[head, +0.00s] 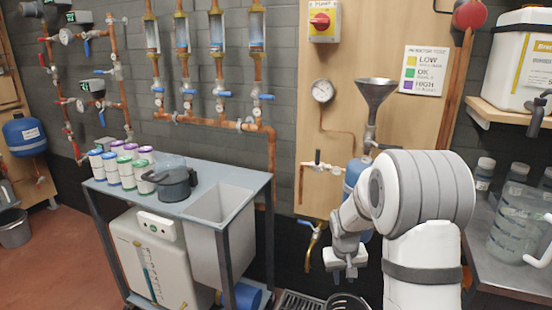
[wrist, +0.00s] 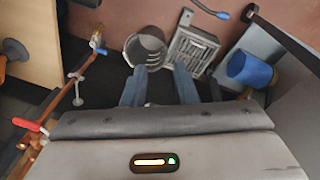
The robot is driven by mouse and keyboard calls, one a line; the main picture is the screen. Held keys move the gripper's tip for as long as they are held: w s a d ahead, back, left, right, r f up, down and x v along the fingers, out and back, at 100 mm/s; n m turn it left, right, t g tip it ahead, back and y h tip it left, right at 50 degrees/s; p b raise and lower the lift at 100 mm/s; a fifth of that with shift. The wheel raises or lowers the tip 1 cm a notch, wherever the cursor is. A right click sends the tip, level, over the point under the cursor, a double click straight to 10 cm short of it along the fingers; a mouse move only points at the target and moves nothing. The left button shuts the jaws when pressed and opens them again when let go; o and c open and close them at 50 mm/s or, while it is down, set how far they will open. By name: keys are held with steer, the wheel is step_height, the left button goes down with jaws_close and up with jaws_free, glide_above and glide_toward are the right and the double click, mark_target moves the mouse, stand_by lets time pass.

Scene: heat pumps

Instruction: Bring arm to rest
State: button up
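My arm, white with grey joint covers, stands at the right of the head view, folded with its wrist low in front of the wooden panel (head: 322,130). My gripper (head: 346,270) hangs pointing down, near the brass tap (head: 312,236) and to its right. In the wrist view my gripper (wrist: 160,88) shows two blue-grey fingers set apart, with nothing held between them. A dark bucket (wrist: 147,50) lies beyond the fingertips on the floor, and its rim (head: 347,301) shows at the bottom of the head view.
A floor grate (wrist: 190,50) lies beside the bucket. A trolley (head: 238,180) with a sink, a pot (head: 172,182) and several cans stands left. A counter with clear jugs (head: 512,222) is close on the right. A funnel (head: 374,92) stands above my wrist.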

steer(key=s+a+r+p, duration=0.1)
steer(key=s+r+p, duration=0.5)
steer(key=r, duration=0.6)
steer(key=s+a+r+p, duration=0.1)
steer(key=s+r+p, duration=0.2)
steer(key=s+r, duration=0.6)
steer(key=s+a+r+t+y+p, duration=0.1)
steer(key=s+a+r+p, duration=0.1)
steer(key=s+r+p, duration=0.5)
steer(key=s+r, duration=0.5)
steer(key=shift+r+m, duration=0.25)
steer(key=shift+m, duration=0.05)
